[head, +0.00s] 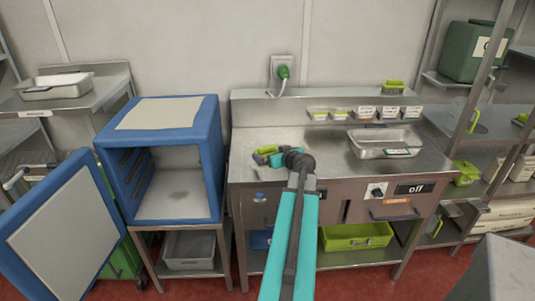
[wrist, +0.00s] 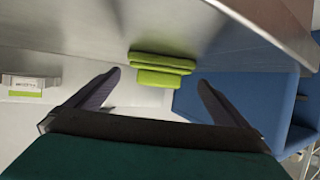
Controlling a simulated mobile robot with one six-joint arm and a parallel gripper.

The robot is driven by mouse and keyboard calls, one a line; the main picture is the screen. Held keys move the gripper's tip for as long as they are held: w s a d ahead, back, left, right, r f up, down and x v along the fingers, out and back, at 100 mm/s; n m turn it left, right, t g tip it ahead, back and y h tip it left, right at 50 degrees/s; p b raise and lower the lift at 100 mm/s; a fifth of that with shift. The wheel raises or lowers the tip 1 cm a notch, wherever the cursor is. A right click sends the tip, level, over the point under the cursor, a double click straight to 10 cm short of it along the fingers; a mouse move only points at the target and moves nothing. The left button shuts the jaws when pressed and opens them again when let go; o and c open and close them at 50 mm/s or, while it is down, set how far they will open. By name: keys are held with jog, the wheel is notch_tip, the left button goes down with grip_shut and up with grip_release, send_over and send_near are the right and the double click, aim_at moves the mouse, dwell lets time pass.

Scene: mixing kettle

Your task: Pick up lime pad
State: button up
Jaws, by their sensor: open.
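The lime pad (head: 265,150) is by the left part of the steel counter top in the head view, right by my gripper (head: 270,157), which partly hides it. In the wrist view the lime pad (wrist: 162,66) shows as a two-layered lime block against the edge of a grey steel surface. It lies ahead of my gripper (wrist: 159,80), roughly centred between the two dark, spread fingers. The fingers are open and empty. I cannot tell whether either finger touches the pad.
A blue cabinet (head: 212,150) with its door open stands left of the counter. A steel tray (head: 372,151) sits at the counter's right, and small bins (head: 340,115) line its back. A green plug (head: 284,72) is on the wall. The counter's middle is clear.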

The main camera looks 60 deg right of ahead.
aim_at(268, 150)
jog(key=shift+w, duration=0.1)
dwell(0.3)
jog(key=shift+r+p+x, duration=0.1)
jog(key=shift+p+x, duration=0.4)
jog(key=shift+x, duration=0.3)
jog(key=shift+r+p+x, duration=0.15)
jog(key=shift+p+x, duration=0.35)
jog(key=shift+x, duration=1.35)
jog(key=shift+f, duration=0.15)
jog(key=c, duration=1.2)
jog(key=shift+r, duration=0.2)
jog(key=shift+r+b, duration=0.45)
jog(key=shift+r, duration=1.05)
jog(key=s+a+b, duration=0.1)
jog(key=s+a, duration=0.1)
jog(key=s, duration=0.2)
jog(key=s+a+b, duration=0.2)
jog(key=s, duration=0.2)
jog(key=s+a+r+b, duration=0.1)
jog(key=s+a, duration=0.1)
jog(key=s, duration=0.2)
jog(key=shift+s, duration=0.15)
jog(key=shift+b, duration=0.9)
